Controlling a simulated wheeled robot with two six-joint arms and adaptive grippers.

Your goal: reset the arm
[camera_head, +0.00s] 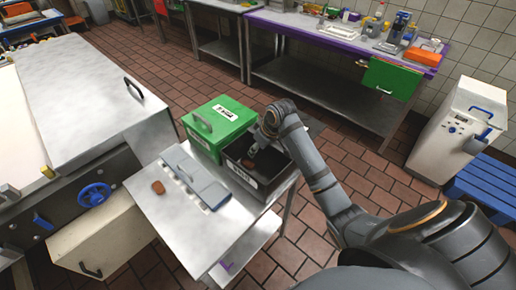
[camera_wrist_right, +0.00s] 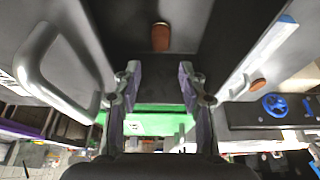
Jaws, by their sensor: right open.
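My right arm comes in from the right in the head view, with its gripper (camera_head: 253,150) over the black bin (camera_head: 272,190) on the small metal table. In the right wrist view the right gripper (camera_wrist_right: 159,75) is open, with nothing between its fingers. A brown biscuit-like piece (camera_head: 248,163) is inside the black bin. It also shows in the wrist view (camera_wrist_right: 160,38), beyond the fingertips and apart from them. My left gripper is not in view.
A green box (camera_head: 228,118) with a handle stands behind the black bin. A grey-blue slotted holder (camera_head: 195,178) and another brown piece (camera_head: 158,187) lie on the small table (camera_head: 190,235). A large machine with a blue handwheel (camera_head: 94,195) stands at left. The table's front is clear.

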